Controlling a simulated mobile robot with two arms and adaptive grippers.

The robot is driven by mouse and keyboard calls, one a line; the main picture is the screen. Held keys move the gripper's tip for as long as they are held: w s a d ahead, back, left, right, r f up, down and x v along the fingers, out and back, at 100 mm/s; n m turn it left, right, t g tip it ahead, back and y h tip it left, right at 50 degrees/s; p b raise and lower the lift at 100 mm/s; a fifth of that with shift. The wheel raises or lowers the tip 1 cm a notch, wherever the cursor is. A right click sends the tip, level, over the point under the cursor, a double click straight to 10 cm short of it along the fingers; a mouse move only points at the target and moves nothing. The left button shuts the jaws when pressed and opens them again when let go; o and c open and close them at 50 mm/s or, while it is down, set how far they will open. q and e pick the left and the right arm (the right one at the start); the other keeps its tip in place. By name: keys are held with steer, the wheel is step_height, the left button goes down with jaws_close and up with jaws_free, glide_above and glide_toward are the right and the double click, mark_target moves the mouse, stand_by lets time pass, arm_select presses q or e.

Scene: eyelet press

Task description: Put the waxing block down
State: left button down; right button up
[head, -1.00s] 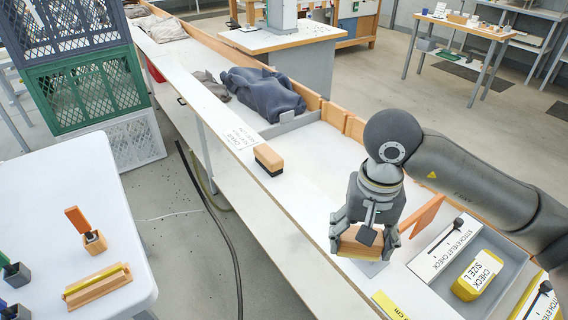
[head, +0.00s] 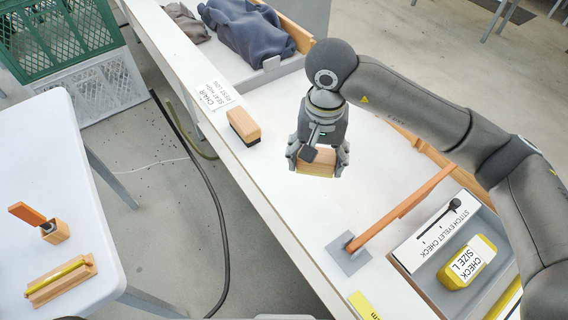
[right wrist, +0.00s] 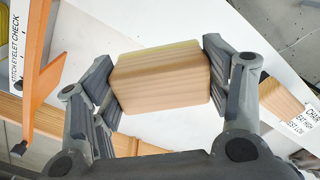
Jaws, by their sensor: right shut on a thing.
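The waxing block (head: 317,163) is pale wood with a yellowish edge, which shows in the right wrist view (right wrist: 162,76). My right gripper (head: 318,160) is shut on it, with a finger on each end in the right wrist view (right wrist: 160,85). The block is over the white bench (head: 285,210), right of a wooden block with a black underside (head: 244,126). I cannot tell how high it is above the bench. My left gripper is not in view.
An orange upright (head: 400,210) stands on a grey plate (head: 348,254). A grey tray (head: 425,280) holds a yellow block (head: 467,262). A paper label (head: 216,95) and dark cloth (head: 250,35) lie farther back. Bare bench surrounds the block.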

steer(key=a+f, duration=0.1)
steer(key=w+a+f+p, duration=0.1)
steer(key=a+f, duration=0.1)
steer(key=shift+w+a, duration=0.1)
steer(key=shift+a, duration=0.1)
steer(key=a+f, duration=0.1)
steer(key=w+a+f, duration=0.1)
steer(key=f, duration=0.1)
steer(key=shift+a+f+p, duration=0.35)
steer(key=shift+f+p, duration=0.15)
steer(key=shift+p, duration=0.05)
step_height(320, 180, down, 2)
steer(key=shift+f+p, duration=0.25)
steer(key=shift+p, duration=0.35)
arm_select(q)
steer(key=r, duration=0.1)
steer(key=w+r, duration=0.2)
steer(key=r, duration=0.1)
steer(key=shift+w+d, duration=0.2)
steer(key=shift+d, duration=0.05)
arm_select(e)
steer(key=shift+f, duration=0.1)
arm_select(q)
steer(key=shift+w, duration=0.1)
